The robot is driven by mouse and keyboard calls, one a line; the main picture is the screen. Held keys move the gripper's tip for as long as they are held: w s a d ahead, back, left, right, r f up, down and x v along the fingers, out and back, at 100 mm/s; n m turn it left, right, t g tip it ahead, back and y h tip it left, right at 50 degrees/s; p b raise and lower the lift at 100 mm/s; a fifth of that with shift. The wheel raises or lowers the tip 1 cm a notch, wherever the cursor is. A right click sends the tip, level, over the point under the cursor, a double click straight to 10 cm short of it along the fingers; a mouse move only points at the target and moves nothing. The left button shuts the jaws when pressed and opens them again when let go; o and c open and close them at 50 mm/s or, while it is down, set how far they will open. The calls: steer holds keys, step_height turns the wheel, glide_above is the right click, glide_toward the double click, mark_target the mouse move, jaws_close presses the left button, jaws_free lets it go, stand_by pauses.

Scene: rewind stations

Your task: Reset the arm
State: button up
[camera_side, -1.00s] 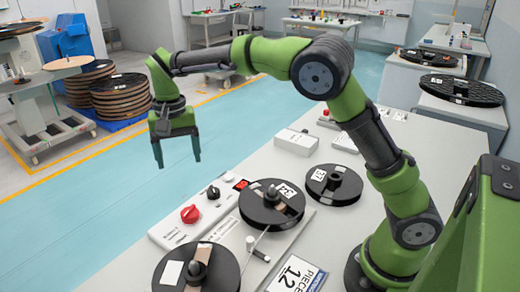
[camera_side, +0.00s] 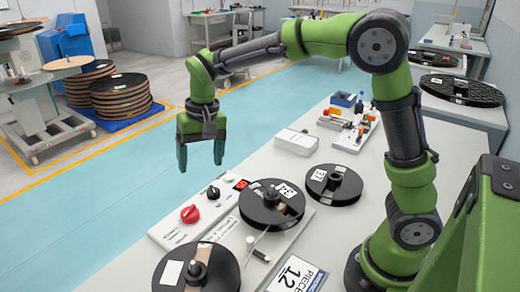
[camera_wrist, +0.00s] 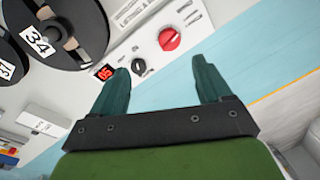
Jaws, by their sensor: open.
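My gripper (camera_side: 201,155) is green with dark teal fingers that point down. It is open and empty, in the air over the far edge of the white worktable (camera_side: 160,277), above the blue floor strip. In the wrist view its two fingers (camera_wrist: 163,88) stand apart with nothing between them. Beyond them show a red knob (camera_wrist: 170,39), a black knob (camera_wrist: 138,66) and a red display (camera_wrist: 105,72). My arm is bent, with its elbow high at the right.
Black reels lie on the table: one at the front (camera_side: 220,275), one in the middle (camera_side: 290,213) and a smaller one (camera_side: 345,190). A white box (camera_side: 296,141) and a tray of small parts (camera_side: 355,130) stand behind. Stacked reels (camera_side: 120,100) and a blue bin (camera_side: 70,40) stand at the left.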

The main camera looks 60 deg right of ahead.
steer(key=s+d+r+t, duration=0.2)
steer(key=s+t, duration=0.1)
steer(key=s, duration=0.6)
steer(key=s+d+r+n+t, duration=0.1)
steer(key=s+d+r+t, duration=0.2)
steer(key=s, duration=0.7)
steer(key=shift+s+d+y, duration=0.2)
steer(key=shift+y, duration=0.2)
